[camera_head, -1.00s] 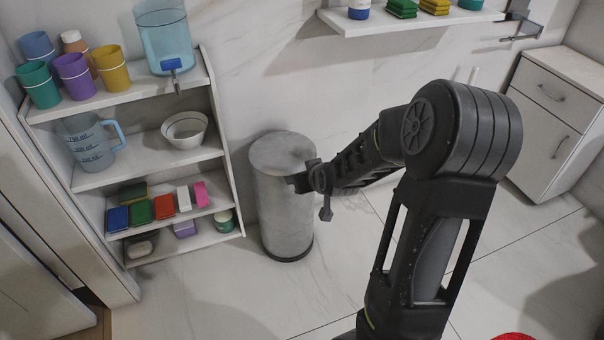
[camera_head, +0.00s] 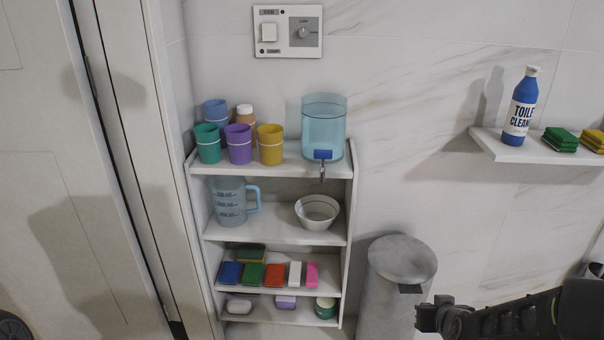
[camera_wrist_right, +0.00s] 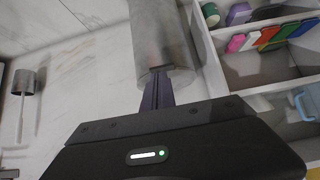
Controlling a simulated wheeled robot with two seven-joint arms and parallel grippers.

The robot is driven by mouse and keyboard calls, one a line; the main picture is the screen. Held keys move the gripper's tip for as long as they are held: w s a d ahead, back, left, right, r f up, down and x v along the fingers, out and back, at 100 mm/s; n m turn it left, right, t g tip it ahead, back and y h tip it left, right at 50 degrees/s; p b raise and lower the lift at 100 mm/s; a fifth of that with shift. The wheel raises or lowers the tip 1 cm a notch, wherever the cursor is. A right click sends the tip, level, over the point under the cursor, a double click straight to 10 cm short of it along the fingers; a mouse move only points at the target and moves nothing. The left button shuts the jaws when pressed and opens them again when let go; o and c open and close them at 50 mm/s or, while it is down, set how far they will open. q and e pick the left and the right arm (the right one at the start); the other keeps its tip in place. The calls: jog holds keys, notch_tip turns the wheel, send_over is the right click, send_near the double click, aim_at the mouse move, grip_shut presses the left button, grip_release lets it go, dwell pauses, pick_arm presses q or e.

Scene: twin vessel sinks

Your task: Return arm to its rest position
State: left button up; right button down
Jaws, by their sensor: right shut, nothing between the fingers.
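My right arm (camera_head: 520,318) comes in at the lower right of the head view. Its gripper (camera_head: 428,316) is beside the grey cylindrical bin (camera_head: 402,262), apart from or in front of it; the exact gap cannot be told. In the right wrist view the gripper's fingers (camera_wrist_right: 157,90) are shut together with nothing held, and they point toward the bin (camera_wrist_right: 158,40). My left gripper is not in view.
A white shelf unit (camera_head: 350,210) holds cups, a water dispenser (camera_head: 323,125), a jug (camera_head: 229,203), a bowl (camera_head: 317,212) and sponges. A wall shelf (camera_head: 500,148) at the right holds a toilet cleaner bottle (camera_head: 520,105). A door (camera_head: 60,200) stands at the left.

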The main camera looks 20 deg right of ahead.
jog(key=s+a+f+g+y, duration=0.1)
jog(key=a+f+g+y, duration=0.1)
jog(key=a+f, duration=0.7)
jog(key=s+a+f+g+y, duration=0.1)
jog(key=a+f+g+y, duration=0.1)
jog(key=a+f, duration=0.7)
jog(key=s+a+f+n+g+y, duration=0.1)
jog(key=s+a+f+g+y, duration=0.15)
jog(key=s+a, duration=0.5)
jog(key=s+a+f+n+g+y, duration=0.1)
jog(key=s+a+f, duration=0.35)
jog(key=a, duration=0.55)
notch_tip(320, 180, up, 26)
jog(key=s+p, duration=0.1)
jog(key=p, duration=2.4)
jog(key=shift+s+a+p, duration=0.25)
jog(key=shift+s+p, duration=0.05)
jog(key=shift+g, duration=0.25)
